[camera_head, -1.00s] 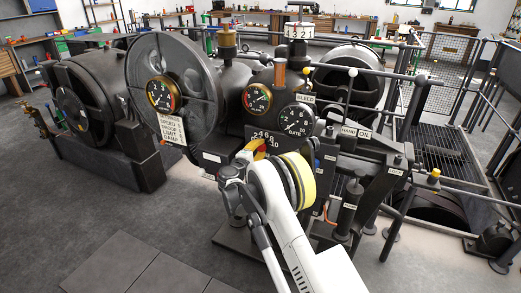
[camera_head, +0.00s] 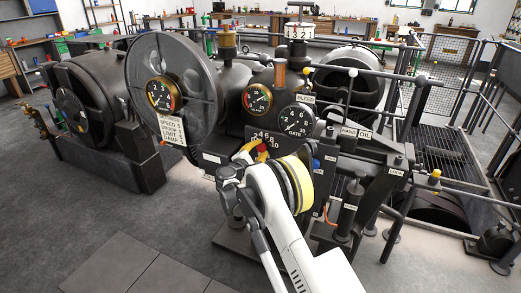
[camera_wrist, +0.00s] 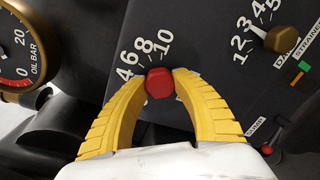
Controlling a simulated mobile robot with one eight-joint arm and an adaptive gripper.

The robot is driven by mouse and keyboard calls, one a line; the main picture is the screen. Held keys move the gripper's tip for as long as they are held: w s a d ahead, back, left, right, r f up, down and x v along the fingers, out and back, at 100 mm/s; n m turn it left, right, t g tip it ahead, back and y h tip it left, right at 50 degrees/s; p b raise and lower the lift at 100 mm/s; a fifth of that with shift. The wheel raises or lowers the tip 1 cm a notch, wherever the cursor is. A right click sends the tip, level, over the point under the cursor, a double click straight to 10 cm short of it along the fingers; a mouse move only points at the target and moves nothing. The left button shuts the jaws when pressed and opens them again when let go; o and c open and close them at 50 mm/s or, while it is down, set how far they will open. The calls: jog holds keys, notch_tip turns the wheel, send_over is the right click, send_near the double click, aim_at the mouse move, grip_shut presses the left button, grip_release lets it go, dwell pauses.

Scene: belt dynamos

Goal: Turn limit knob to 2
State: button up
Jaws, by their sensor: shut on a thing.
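A red knob (camera_wrist: 160,83) sits on the dark panel below a printed scale reading 4, 6, 8 and 10 in the wrist view. The lower end of the scale is partly behind a finger. My gripper (camera_wrist: 159,84) has its two yellow fingers closed on both sides of the knob. In the head view the red knob (camera_head: 262,148) shows at my gripper (camera_head: 256,150), just under the 2-to-10 scale. I see no clear pointer mark on the knob, so its setting cannot be told.
A brown knob (camera_wrist: 281,39) with a 1-to-5 scale is to the right, with a small red-tipped lever (camera_wrist: 267,149) below it. An oil gauge (camera_wrist: 22,50) is at left. In the head view, a gate dial (camera_head: 295,120) and speed gauge (camera_head: 163,95) stand above my arm.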

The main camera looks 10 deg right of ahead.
jog(key=o, duration=1.2)
jog(key=shift+w, duration=0.1)
jog(key=v, duration=1.2)
